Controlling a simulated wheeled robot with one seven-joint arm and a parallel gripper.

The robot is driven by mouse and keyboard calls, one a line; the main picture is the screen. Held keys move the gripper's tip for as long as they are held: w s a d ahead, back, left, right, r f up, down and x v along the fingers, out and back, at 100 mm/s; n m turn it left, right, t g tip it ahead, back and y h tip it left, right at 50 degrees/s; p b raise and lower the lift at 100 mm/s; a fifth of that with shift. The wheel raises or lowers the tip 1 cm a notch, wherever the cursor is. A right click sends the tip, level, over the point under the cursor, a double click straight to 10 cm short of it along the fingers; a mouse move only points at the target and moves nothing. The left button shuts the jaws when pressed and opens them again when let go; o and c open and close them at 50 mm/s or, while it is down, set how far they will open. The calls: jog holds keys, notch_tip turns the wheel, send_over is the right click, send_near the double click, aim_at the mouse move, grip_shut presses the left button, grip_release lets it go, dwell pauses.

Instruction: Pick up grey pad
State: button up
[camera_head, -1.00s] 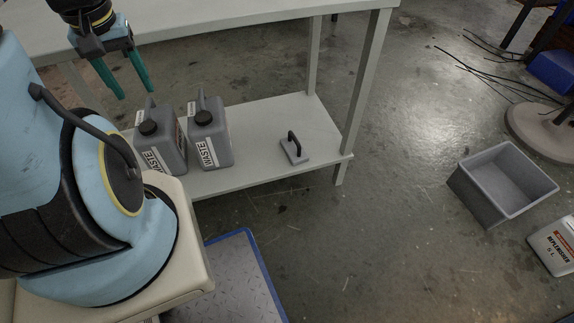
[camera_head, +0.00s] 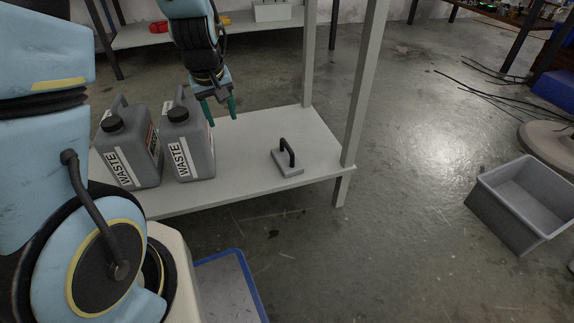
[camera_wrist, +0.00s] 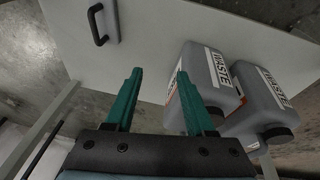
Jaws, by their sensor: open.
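The grey pad (camera_head: 289,164) lies flat on the lower shelf (camera_head: 250,190) of a table, toward its right end, with a black arched handle on top. In the wrist view the pad (camera_wrist: 108,28) is at the upper left, cut by the top edge, its black handle toward the left. My gripper (camera_head: 223,112) is open and empty in the head view. It is above the shelf, left of the pad and in front of or beside the right waste canister. Its two green fingers are spread in the wrist view (camera_wrist: 155,88), apart from the pad.
Two grey WASTE canisters (camera_head: 188,143) (camera_head: 128,150) stand on the shelf left of the pad. A table leg (camera_head: 362,90) rises at the shelf's right end. A grey bin (camera_head: 522,203) is on the floor at right. The shelf is clear around the pad.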

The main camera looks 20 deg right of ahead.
jog(key=t+b, duration=0.1)
jog(key=b, duration=0.1)
send_near(287, 145)
jog(key=shift+h, duration=0.4)
jog(key=b+x, duration=0.1)
jog(key=x, duration=0.1)
jog(key=b+x, duration=0.1)
jog(key=x, duration=0.2)
jog(key=shift+s+a+f+b, duration=0.1)
jog(key=shift+s+f+b, duration=0.1)
jog(key=shift+f+b, duration=0.2)
jog(key=b+x, duration=0.2)
jog(key=x, duration=0.1)
jog(key=b+x, duration=0.1)
jog(key=shift+w+a+f, duration=0.2)
jog(key=shift+f, duration=0.05)
jog(key=shift+w+d+f, duration=0.15)
jog(key=shift+w+f, duration=0.1)
jog(key=shift+f, duration=0.1)
jog(key=shift+r, duration=0.1)
grip_shut()
